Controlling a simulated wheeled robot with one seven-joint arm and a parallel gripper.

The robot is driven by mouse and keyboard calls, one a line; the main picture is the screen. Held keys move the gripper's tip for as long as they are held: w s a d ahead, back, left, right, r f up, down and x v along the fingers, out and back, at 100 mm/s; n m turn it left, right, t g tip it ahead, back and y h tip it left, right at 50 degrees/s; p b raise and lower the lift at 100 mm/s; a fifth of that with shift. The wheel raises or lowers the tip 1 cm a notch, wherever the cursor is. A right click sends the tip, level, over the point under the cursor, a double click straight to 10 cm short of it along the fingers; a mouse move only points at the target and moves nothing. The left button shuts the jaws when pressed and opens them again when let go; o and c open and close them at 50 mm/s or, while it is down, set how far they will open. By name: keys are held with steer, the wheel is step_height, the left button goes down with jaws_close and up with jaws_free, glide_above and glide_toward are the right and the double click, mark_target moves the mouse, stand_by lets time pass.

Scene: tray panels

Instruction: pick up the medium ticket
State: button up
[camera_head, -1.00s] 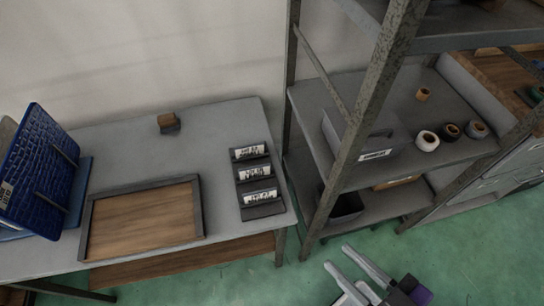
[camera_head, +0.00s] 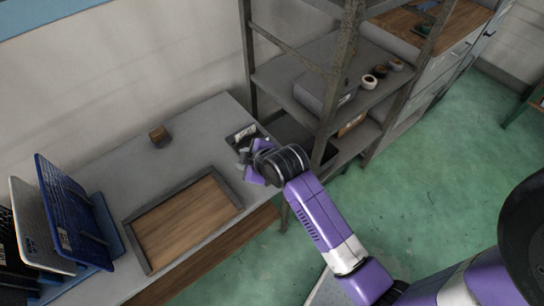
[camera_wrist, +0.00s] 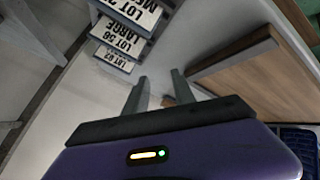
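Three white tickets stand in dark holders on the grey table. In the wrist view the medium ticket (camera_wrist: 136,12), its label cut to "LOT 2… ME…", is at the top edge, partly out of frame. Below it are the large ticket (camera_wrist: 122,38), reading "LOT 56 LARGE", and a "LOT 07" ticket (camera_wrist: 113,60). In the head view one ticket (camera_head: 243,132) shows; my gripper and wrist hide the others. My gripper (camera_head: 247,160) is over the ticket row. In the wrist view its fingers (camera_wrist: 160,76) are apart with nothing held, right of the tickets.
A wooden tray (camera_head: 141,252) with a dark rim lies left of my gripper. A small brown block (camera_head: 159,136) sits at the table's back. Blue panels (camera_head: 74,212) stand at the left. A metal shelf rack (camera_head: 349,50) rises close on the right.

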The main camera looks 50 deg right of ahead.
steer(key=w+d+r+n+g+p, duration=0.1)
steer(key=w+d+r+n+g, duration=0.15)
steer(key=d, duration=0.35)
steer(key=s+n+g, duration=0.2)
steer(key=s+d+n+g+y, duration=0.1)
steer(key=s+n+g, duration=0.1)
steer(key=s, duration=0.1)
steer(key=s+d+n+g+y+p, duration=0.1)
steer(key=s+n+g, duration=0.1)
steer(key=shift+s+r, duration=0.2)
steer(key=shift+r, duration=0.1)
steer(key=shift+n, duration=0.25)
steer(key=f, duration=0.7)
steer(key=shift+w+a+f+p, duration=0.1)
steer(key=shift+a+f+p, duration=0.15)
steer(key=shift+f+p, duration=0.15)
steer(key=shift+c, duration=0.2)
jaws_close()
